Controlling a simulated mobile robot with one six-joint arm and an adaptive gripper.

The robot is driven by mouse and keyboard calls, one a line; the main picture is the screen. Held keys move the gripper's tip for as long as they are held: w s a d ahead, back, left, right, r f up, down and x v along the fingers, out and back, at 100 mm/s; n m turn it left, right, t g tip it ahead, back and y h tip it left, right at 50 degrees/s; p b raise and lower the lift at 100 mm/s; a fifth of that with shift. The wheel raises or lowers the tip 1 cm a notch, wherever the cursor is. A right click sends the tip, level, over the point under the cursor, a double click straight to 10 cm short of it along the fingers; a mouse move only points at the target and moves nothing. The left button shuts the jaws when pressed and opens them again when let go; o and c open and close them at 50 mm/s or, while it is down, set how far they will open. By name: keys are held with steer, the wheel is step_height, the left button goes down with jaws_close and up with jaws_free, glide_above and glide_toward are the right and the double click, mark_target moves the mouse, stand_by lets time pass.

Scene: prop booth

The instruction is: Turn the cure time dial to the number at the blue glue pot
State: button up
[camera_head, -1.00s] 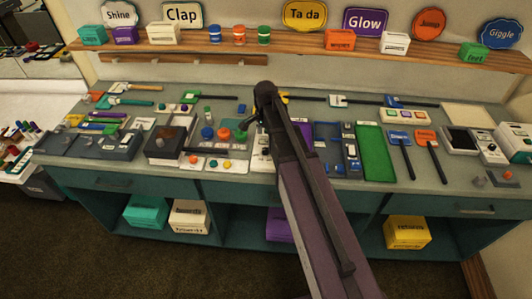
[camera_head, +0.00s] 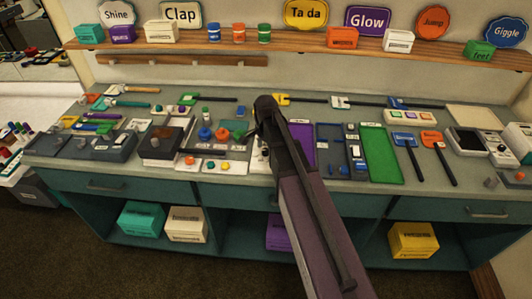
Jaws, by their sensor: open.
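Three small pots stand in a row on the wall shelf: a blue pot (camera_head: 214,33), an orange-red pot (camera_head: 239,33) and a green pot (camera_head: 265,33). Any number by the blue pot is too small to read. I cannot make out the cure time dial for certain; a pale panel with dark round parts (camera_head: 260,160) is partly hidden behind my arm. My gripper (camera_head: 252,132) is over the middle of the bench, small, dark and mostly hidden by my own wrist. I see nothing held in it.
The bench is crowded with a dark box (camera_head: 163,143), a green tray (camera_head: 380,154), a purple panel (camera_head: 301,145) and blue and orange paddles (camera_head: 433,139). The wooden shelf (camera_head: 300,48) runs along the back wall. Boxes stand in the open bays below.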

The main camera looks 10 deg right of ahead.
steer(key=shift+f, duration=0.2)
jaws_close()
stand_by(0.3)
steer(key=shift+n, duration=0.4)
steer(key=n, duration=0.4)
steer(key=shift+s, duration=0.1)
steer(key=n, duration=1.5)
